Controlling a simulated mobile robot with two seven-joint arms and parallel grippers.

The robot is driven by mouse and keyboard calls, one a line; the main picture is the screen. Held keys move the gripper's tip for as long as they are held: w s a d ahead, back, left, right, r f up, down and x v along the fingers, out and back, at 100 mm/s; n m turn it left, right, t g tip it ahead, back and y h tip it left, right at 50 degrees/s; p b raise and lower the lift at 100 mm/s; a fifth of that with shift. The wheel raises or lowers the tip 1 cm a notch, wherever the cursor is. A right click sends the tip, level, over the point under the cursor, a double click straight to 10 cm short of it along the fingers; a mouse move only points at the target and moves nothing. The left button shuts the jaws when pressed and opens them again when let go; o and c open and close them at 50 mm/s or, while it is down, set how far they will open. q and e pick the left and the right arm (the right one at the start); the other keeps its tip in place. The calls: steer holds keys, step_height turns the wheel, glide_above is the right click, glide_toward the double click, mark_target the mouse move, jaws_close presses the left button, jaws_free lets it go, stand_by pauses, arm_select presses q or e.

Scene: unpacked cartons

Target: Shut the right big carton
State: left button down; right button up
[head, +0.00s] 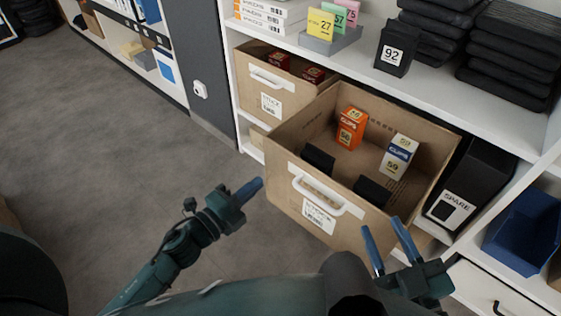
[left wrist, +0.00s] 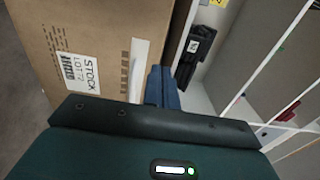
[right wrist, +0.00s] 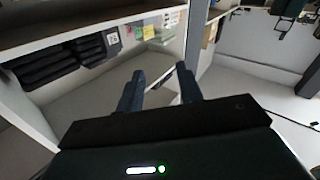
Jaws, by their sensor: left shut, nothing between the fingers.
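The right big carton (head: 278,185) is brown cardboard with a white handle and label on its front. It juts out from under the white shelf, its top open. Inside are an orange box (head: 351,127), a white-and-blue box (head: 397,156) and dark items low near the front. My left gripper (head: 259,185) is shut and empty, just left of the carton's front left corner. In the left wrist view its fingers (left wrist: 163,78) are beside a labelled carton face (left wrist: 90,35); touching or not is unclear. My right gripper (head: 383,226) is open and empty, before the carton's front right side.
A second brown carton (head: 259,93) sits further in, to the left, in the same shelf unit. A black SPARE file box (head: 473,183) stands to the right, with a blue bin (head: 525,228) beyond. A white shelf board (head: 430,84) runs above. Grey floor is clear at left.

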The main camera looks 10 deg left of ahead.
mark_target(290, 156)
arm_select(q)
steer(key=b+x, duration=0.1)
steer(key=x, duration=0.7)
steer(key=shift+w+d, duration=0.45)
steer(key=shift+w, duration=0.3)
arm_select(e)
steer(key=shift+s+a+n+t+y, duration=0.15)
steer(key=shift+a+n+t+y, duration=0.15)
steer(key=shift+a+t+y, duration=0.1)
steer(key=shift+d, duration=0.1)
